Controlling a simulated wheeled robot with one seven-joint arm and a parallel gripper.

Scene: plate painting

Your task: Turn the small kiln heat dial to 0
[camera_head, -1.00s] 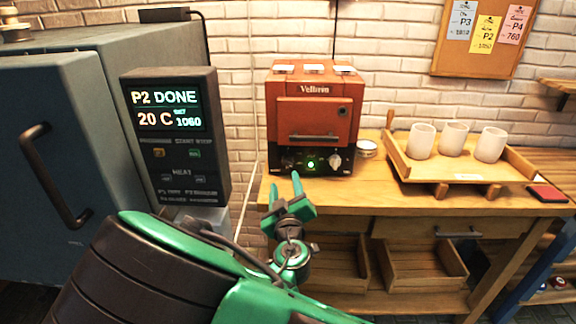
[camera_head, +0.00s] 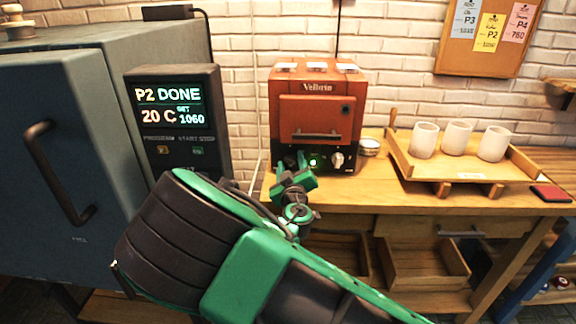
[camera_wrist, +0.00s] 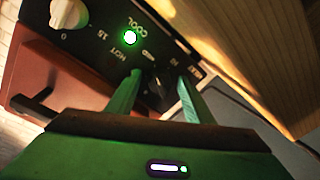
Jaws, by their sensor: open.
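The small red kiln (camera_head: 318,92) stands on the wooden bench, with a black control strip along its lower front. A white knob (camera_head: 337,160) is at the right of the strip, beside a lit green lamp (camera_head: 313,162). My gripper (camera_head: 291,160) is at the left part of the strip and hides what is there. In the wrist view, my gripper (camera_wrist: 160,76) is open, its two green fingers reaching to the panel. A dark dial (camera_wrist: 164,84) shows dimly between the fingers; its setting cannot be read. The white knob (camera_wrist: 68,14) and green lamp (camera_wrist: 130,37) lie to the left.
A wooden tray (camera_head: 470,177) with several white cups stands on the bench (camera_head: 375,200) to the right. A small round tin (camera_head: 369,146) sits beside the kiln. The large blue-grey kiln (camera_head: 60,160), with a display reading P2 DONE, is at the left.

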